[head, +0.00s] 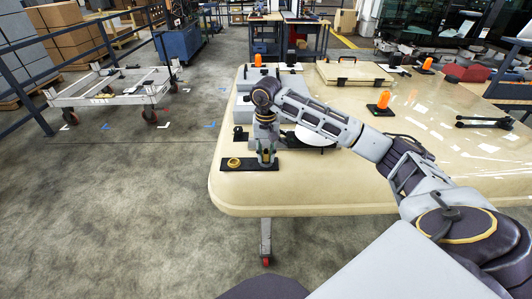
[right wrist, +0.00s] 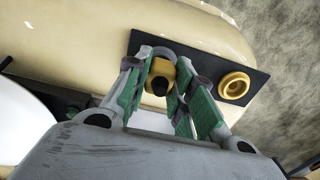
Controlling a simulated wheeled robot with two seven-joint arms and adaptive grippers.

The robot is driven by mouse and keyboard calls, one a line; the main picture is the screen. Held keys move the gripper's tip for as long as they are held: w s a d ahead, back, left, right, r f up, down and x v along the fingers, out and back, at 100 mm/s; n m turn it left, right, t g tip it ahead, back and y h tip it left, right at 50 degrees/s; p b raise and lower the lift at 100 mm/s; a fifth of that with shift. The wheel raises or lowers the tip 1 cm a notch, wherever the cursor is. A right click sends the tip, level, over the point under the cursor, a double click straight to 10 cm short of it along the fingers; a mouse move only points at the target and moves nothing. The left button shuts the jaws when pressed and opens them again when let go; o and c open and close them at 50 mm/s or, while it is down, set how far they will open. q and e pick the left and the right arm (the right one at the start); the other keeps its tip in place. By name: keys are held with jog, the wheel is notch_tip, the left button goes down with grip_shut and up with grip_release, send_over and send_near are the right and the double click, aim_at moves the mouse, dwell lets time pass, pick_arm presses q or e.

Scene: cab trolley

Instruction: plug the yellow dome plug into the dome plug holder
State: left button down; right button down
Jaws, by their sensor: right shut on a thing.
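My right gripper (head: 266,160) points down over the right part of a flat black plate (head: 243,169), which seems to be the dome plug holder, at the table's near left corner. In the right wrist view its green-padded fingers (right wrist: 163,88) are shut on the yellow dome plug (right wrist: 161,70), which has a dark end facing the camera. A grey ring shows just beyond the plug; I cannot tell whether the plug touches the holder (right wrist: 205,66). A round yellow stepped piece (right wrist: 235,86) sits on the plate beside the gripper, also in the head view (head: 234,162). My left gripper is not in view.
The cream table (head: 330,190) has a clear front. A white round thing (head: 308,141) and grey blocks lie behind my right arm. Orange-topped pieces (head: 383,100) and a beige case (head: 352,73) stand farther back. A trolley (head: 110,88) is on the floor at left.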

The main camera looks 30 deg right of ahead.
jog(key=shift+f+b, duration=0.35)
jog(key=shift+f, duration=0.15)
jog(key=c, duration=1.1)
grip_release()
jog(key=shift+c, duration=0.2)
jog(key=shift+r, duration=0.15)
notch_tip(320, 180, up, 12)
jog(key=shift+o, duration=0.3)
jog(key=o, duration=1.1)
